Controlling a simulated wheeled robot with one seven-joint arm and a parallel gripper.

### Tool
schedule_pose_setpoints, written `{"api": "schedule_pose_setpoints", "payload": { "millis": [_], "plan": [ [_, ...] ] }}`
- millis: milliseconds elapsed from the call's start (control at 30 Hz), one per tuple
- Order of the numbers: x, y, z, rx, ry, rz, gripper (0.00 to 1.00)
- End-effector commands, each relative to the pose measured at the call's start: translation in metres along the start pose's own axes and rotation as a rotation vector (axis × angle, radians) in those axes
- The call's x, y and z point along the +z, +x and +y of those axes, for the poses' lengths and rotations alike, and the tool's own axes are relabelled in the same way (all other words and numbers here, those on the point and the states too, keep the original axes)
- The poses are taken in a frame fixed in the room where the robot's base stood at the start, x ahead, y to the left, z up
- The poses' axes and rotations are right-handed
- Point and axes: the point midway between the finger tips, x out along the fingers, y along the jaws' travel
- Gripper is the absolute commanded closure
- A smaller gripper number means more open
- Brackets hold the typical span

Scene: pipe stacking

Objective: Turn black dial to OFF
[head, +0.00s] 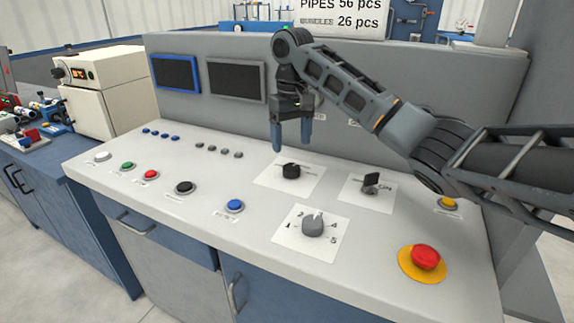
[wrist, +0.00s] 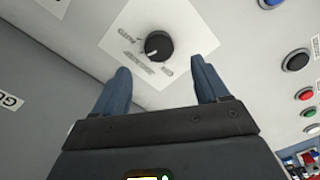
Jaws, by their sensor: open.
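My gripper (head: 291,147) is open and empty, with its two blue fingers pointing down above a round black dial (head: 291,171) on a white plate. In the wrist view my gripper (wrist: 161,66) has its fingers apart, and the round black dial (wrist: 158,46) appears just beyond the gap between the tips. No contact is visible. The dial has a pale pointer mark, and the lettering around it is too small to read surely. A second black switch (head: 371,183) stands on another white plate to the right, with "ON" lettered beside it; its handle is raised.
A grey dial (head: 313,225) marked with numbers sits nearer the panel's front. A red emergency button (head: 426,256) on a yellow base is at the front right. Several push buttons, including a blue one (head: 234,206), lie to the left. A grey upright wall with two screens (head: 236,81) stands behind.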

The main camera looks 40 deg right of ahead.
Motion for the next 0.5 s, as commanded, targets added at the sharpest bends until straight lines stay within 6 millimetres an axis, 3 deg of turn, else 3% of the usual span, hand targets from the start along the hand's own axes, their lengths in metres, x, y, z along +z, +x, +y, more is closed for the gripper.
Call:
{"api": "schedule_pose_setpoints", "payload": {
  "millis": [500],
  "plan": [
    [0.001,0.066,0.001,0.003,0.001,-0.003,0.26]
  ]
}}
